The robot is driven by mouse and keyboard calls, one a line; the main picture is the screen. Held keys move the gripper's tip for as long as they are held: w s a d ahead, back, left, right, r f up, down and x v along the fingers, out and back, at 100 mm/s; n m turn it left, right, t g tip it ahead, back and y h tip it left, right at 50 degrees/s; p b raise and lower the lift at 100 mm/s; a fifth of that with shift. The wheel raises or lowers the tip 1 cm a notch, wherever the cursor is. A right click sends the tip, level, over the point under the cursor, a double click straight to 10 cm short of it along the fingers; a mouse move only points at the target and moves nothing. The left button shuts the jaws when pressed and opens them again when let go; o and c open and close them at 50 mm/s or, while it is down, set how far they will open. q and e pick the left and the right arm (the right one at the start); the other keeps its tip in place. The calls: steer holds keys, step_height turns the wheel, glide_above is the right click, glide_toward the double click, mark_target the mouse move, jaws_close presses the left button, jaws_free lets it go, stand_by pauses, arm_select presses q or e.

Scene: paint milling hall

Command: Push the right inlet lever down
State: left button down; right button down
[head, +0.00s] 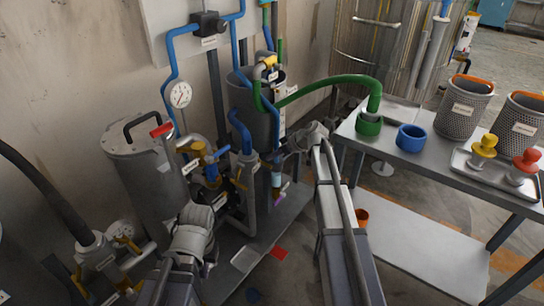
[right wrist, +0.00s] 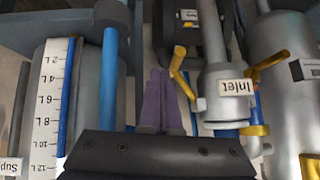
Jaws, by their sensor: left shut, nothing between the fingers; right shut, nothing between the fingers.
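In the right wrist view a grey valve body (right wrist: 222,95) carries a label reading "Inlet". A yellow lever (right wrist: 182,72) sticks out on its left and another yellow arm (right wrist: 268,62) on its right. My right gripper (right wrist: 160,85) is shut and empty, its purple-grey fingers just left of the left yellow lever. I cannot tell whether they touch it. In the head view my right arm reaches to the pipework beside the hopper. My left gripper (head: 194,214) is in front of the valves at lower centre. Its fingertips are hard to make out.
A lidded grey tank (head: 140,185) stands left, with a gauge (head: 180,95) above on the wall. Blue pipes and a green hose (head: 320,82) run around the grey hopper (head: 247,125). A metal table (head: 450,168) with cups and baskets stands right.

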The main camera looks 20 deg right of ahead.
step_height(320, 180, up, 10)
steer(key=p, duration=0.9)
steer(key=shift+a+f, duration=0.15)
steer(key=shift+a, duration=0.05)
steer(key=shift+s+f, duration=0.1)
steer(key=shift+s, duration=0.05)
steer(key=s+a+f+m+g+h, duration=0.2)
steer(key=s, duration=0.8)
steer(key=s+a+f+m+g+h, duration=0.2)
steer(key=s, duration=0.8)
steer(key=s+a+f+m+g+h, duration=0.1)
steer(key=s+a+f+m+h, duration=0.15)
steer(key=s, duration=0.65)
steer(key=s+a+n+g, duration=0.25)
steer(key=s+a, duration=0.35)
steer(key=a, duration=0.4)
step_height(320, 180, up, 28)
steer(key=p, duration=2.8)
steer(key=shift+a+r+n+t+h, duration=0.2)
steer(key=shift+a+n+t+h, duration=0.15)
steer(key=shift+n+t+h, duration=0.1)
